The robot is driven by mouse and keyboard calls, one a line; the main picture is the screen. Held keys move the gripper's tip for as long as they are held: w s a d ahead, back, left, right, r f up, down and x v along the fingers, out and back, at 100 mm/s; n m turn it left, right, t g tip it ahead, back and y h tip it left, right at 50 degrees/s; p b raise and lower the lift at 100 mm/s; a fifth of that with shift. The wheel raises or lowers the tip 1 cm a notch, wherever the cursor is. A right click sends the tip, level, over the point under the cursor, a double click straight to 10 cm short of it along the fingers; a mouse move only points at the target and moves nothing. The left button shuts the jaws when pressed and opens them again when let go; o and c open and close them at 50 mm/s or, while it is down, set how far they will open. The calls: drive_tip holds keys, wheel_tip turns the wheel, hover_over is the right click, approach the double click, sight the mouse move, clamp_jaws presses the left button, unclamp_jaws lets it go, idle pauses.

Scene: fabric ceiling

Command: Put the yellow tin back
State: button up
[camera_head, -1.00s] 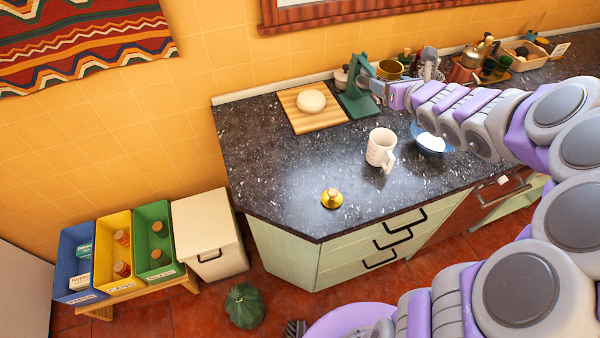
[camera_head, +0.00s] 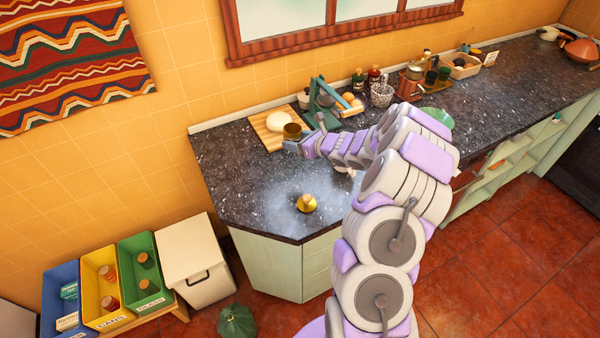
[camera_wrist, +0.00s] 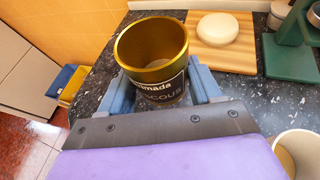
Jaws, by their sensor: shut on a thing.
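The yellow tin (camera_wrist: 154,50) is open-topped, with a gold inside and a dark label. It fills the middle of the wrist view, upright between the fingers. My gripper (camera_wrist: 164,92) is shut on it, one finger on each side. In the head view the tin (camera_head: 292,131) shows at the end of my arm, in front of the wooden board. Its base is hidden, so I cannot tell its exact height over the counter. A round gold lid with a knob (camera_head: 306,204) lies on the counter near the front corner.
The wooden board (camera_wrist: 232,58) with a white round lump is just beyond the tin, beside a green stand (camera_wrist: 289,60). A pale mug (camera_wrist: 300,153) is close at lower right. Dark counter (camera_head: 240,180) is clear around the lid. Blue, yellow and green bins (camera_head: 100,285) stand lower left.

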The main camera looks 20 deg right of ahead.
wheel_tip(320, 180, down, 4)
drive_tip(key=s, duration=0.1)
hover_over(302, 177)
drive_tip(key=f, duration=0.6)
drive_tip(key=shift+d+f, duration=0.2)
drive_tip(key=shift+d, duration=0.05)
drive_tip(key=f, duration=0.1)
drive_tip(key=a+f, duration=0.1)
drive_tip(key=f, duration=0.1)
drive_tip(key=shift+f, duration=0.5)
drive_tip(key=shift+d, duration=0.2)
drive_tip(key=shift+d, duration=0.1)
